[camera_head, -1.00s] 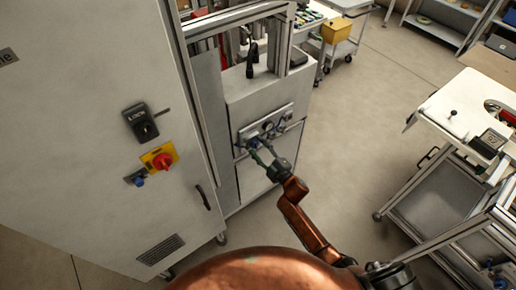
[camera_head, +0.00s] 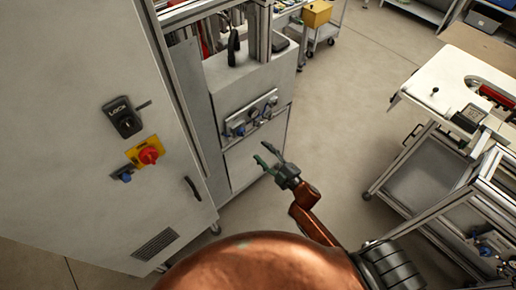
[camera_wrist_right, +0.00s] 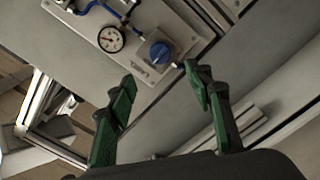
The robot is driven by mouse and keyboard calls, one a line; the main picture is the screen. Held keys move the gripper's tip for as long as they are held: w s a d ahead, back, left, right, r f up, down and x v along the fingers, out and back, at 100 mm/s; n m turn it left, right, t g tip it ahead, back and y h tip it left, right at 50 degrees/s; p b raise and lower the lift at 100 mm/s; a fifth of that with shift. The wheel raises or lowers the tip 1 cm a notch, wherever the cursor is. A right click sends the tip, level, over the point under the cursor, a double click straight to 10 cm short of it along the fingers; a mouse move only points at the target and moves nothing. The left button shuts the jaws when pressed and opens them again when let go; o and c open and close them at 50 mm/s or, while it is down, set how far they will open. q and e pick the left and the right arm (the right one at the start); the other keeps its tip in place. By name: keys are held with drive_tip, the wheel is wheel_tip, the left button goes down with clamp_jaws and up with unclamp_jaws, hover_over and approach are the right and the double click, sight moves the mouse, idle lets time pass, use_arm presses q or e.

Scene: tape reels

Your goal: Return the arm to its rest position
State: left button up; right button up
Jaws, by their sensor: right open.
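My right gripper (camera_head: 267,158) is open and empty, with green fingers. In the head view it stands in front of the grey machine's lower front, below and apart from the valve panel (camera_head: 250,115). In the right wrist view its two fingers (camera_wrist_right: 158,105) are spread wide with nothing between them. Beyond them that view shows a blue knob (camera_wrist_right: 160,52) and a round pressure gauge (camera_wrist_right: 111,39) on the panel plate. My left gripper is not in view.
A grey cabinet (camera_head: 75,130) with a red rotary switch (camera_head: 149,156) fills the left. A white-topped cart (camera_head: 440,90) stands at the right. A yellow bin (camera_head: 317,14) is at the back. Bare floor (camera_head: 345,110) lies between machine and cart.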

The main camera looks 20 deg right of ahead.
idle(0.5)
drive_tip(key=s+d+f+m+g+h, duration=0.25)
drive_tip(key=s+f, duration=0.35)
drive_tip(key=f, duration=0.6)
drive_tip(key=s+d+f+m+g+h, duration=0.1)
drive_tip(key=s+d+f+m+g, duration=0.25)
drive_tip(key=f, duration=0.85)
drive_tip(key=s+d+f+m+g+h, duration=0.1)
drive_tip(key=s+d+f+m+h, duration=0.15)
drive_tip(key=s+f, duration=0.75)
drive_tip(key=s+f+m+g, duration=0.1)
drive_tip(key=s+f+g, duration=0.2)
drive_tip(key=s+f, duration=0.4)
drive_tip(key=s+f+m+g, duration=0.2)
drive_tip(key=s+f, duration=0.5)
drive_tip(key=s, duration=1)
drive_tip(key=s+d+f+m+g, duration=0.1)
drive_tip(key=s+f+m+g, duration=0.1)
drive_tip(key=s+f+g, duration=0.2)
drive_tip(key=s+f, duration=0.3)
drive_tip(key=s, duration=0.5)
drive_tip(key=shift+s+f, duration=0.35)
drive_tip(key=shift+c, duration=0.4)
